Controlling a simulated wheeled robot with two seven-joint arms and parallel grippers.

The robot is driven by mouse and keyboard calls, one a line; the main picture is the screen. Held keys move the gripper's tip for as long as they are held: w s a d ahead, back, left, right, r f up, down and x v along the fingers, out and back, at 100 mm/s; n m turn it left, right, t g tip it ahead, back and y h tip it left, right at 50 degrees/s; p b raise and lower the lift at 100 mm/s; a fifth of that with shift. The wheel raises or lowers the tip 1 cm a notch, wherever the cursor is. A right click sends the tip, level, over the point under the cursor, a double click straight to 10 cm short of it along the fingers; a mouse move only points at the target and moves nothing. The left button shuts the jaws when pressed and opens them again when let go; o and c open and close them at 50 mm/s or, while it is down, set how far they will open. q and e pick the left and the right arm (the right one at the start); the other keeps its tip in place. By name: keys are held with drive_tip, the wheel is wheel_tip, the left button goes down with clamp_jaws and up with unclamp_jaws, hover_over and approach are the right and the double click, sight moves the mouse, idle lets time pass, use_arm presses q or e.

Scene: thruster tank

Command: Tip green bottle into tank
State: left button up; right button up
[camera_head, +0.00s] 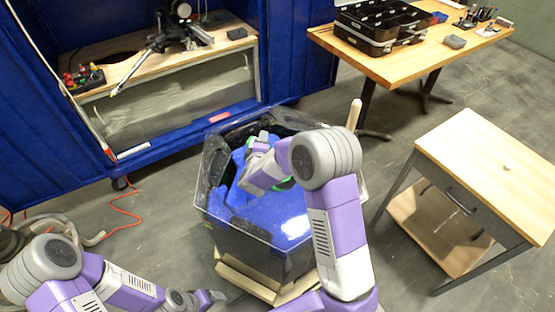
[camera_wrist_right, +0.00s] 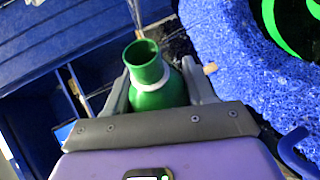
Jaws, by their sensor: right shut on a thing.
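The green bottle (camera_wrist_right: 148,75) is between the fingers of my right gripper (camera_wrist_right: 150,92) in the right wrist view, with its open mouth and a pale band around its neck showing. My right gripper is shut on it. In the head view my right arm reaches over the clear-walled tank (camera_head: 215,160), with the right gripper (camera_head: 258,146) above its blue contents. I cannot clearly make out the bottle in that view. My left gripper (camera_head: 208,298) is low at the bottom, in front of the tank; its jaws are too small to read.
Blue textured material (camera_wrist_right: 230,50) fills part of the tank, with a green-marked black thing (camera_wrist_right: 290,30) beside it. A blue cabinet with a workbench (camera_head: 160,65) stands behind. A wooden table (camera_head: 400,62) and a small side table (camera_head: 490,170) stand to the right.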

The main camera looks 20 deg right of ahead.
drive_tip(key=shift+r+m, duration=0.4)
drive_tip(key=shift+r, duration=0.4)
idle(1.1)
wheel_tip(320, 180, down, 3)
drive_tip(key=shift+a+n+g+h, duration=0.1)
drive_tip(key=shift+n+g+h, duration=0.2)
drive_tip(key=shift+n+g, duration=0.55)
drive_tip(key=shift+f+n+g, duration=0.25)
drive_tip(key=shift+f+n, duration=0.15)
drive_tip(key=shift+n, duration=0.25)
